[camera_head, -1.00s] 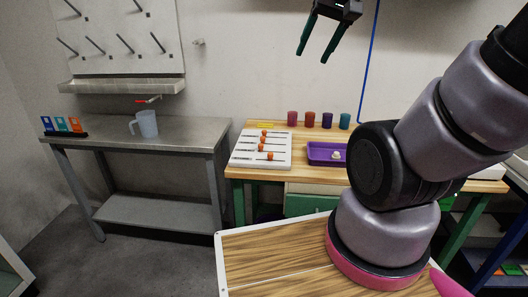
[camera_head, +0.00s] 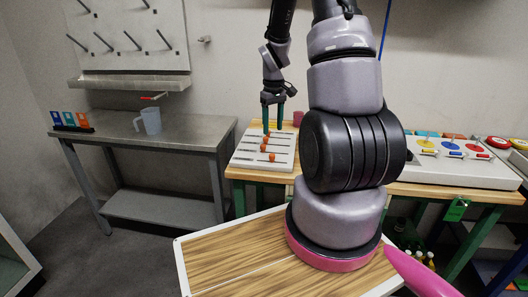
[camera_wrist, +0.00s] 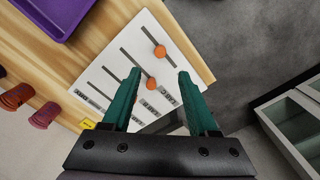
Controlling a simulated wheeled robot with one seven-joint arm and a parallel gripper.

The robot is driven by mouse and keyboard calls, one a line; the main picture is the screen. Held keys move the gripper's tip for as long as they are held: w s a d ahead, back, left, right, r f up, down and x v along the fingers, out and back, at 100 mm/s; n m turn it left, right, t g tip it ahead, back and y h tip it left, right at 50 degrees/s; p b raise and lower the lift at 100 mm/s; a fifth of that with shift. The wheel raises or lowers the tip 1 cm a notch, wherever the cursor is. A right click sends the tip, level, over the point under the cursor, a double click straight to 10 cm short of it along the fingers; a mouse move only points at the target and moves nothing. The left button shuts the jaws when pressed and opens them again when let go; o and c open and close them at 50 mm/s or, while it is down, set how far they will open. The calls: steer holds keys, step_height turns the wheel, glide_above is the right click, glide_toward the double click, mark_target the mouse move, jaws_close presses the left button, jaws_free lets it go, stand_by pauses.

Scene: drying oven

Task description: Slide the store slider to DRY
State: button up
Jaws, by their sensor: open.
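A white slider board (camera_head: 250,158) lies on the wooden bench, with several orange knobs in parallel slots. One orange knob (camera_head: 271,157) shows near the board's front. In the wrist view, the board (camera_wrist: 103,72) shows two orange knobs, an outer one (camera_wrist: 160,51) and another (camera_wrist: 152,83) that appears between my fingers.
A purple tray (camera_wrist: 58,12) and cups (camera_wrist: 16,97) stand beside the board on the bench. A steel table with a jug (camera_head: 149,121) is at the left. A panel with coloured controls (camera_head: 450,165) is on the right. My arm hides the bench's middle.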

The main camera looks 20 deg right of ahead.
mark_target(272, 155)
step_height(272, 155, down, 11)
stand_by(0.4)
jaws_close()
stand_by(1.5)
